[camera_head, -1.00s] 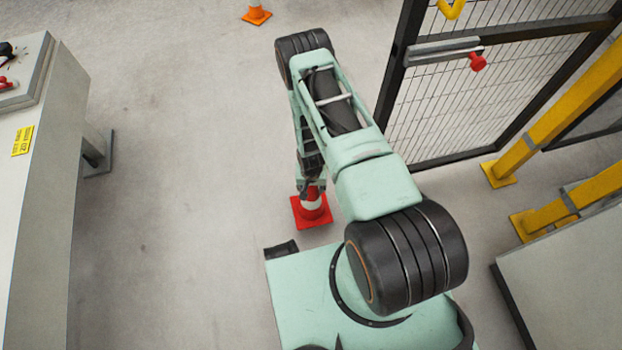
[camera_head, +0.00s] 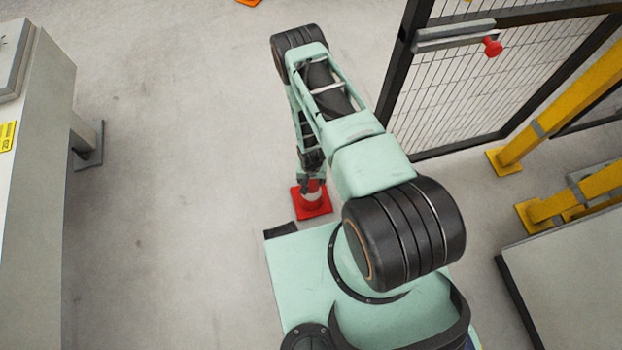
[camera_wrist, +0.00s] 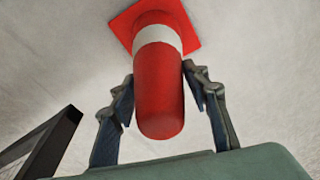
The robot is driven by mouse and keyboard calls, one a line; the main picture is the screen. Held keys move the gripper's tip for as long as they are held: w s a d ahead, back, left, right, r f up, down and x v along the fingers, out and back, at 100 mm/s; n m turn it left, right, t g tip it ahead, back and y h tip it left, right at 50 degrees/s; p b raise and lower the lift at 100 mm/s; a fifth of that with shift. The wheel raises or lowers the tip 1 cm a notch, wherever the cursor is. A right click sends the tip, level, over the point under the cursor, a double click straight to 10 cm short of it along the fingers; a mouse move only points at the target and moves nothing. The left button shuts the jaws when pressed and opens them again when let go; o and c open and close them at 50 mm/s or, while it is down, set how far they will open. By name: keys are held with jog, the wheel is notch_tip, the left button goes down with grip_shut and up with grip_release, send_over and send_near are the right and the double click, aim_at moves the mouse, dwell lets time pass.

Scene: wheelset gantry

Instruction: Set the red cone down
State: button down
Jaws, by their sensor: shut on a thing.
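The red cone (camera_head: 312,202) has a white band and a square red base. In the head view it is upright below my forearm, just in front of my base. In the wrist view the cone (camera_wrist: 160,90) lies between my two fingers, its rounded top toward the camera and its base farther away. My gripper (camera_wrist: 160,88) is shut on the cone's upper part. In the head view my gripper (camera_head: 311,182) is partly hidden by my arm. I cannot tell whether the cone's base touches the floor.
An orange cone (camera_head: 248,2) is cut off at the top edge. A black mesh gate (camera_head: 470,90) and yellow posts (camera_head: 560,105) stand on the right. A grey cabinet (camera_head: 35,180) with a foot stands on the left. The floor (camera_head: 170,170) between is clear.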

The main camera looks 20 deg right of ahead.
jog(key=shift+f, duration=0.2)
jog(key=c, duration=1.1)
grip_release()
jog(key=shift+r, duration=0.15)
jog(key=r+p, duration=0.1)
jog(key=r, duration=0.3)
jog(key=s+r+p, duration=0.1)
jog(key=r, duration=0.3)
jog(key=r+p, duration=0.1)
jog(key=r, duration=0.3)
jog(key=shift+s+a+p, duration=0.2)
jog(key=shift+s+p, duration=0.05)
jog(key=shift+p, duration=0.05)
jog(key=shift+w+r, duration=0.1)
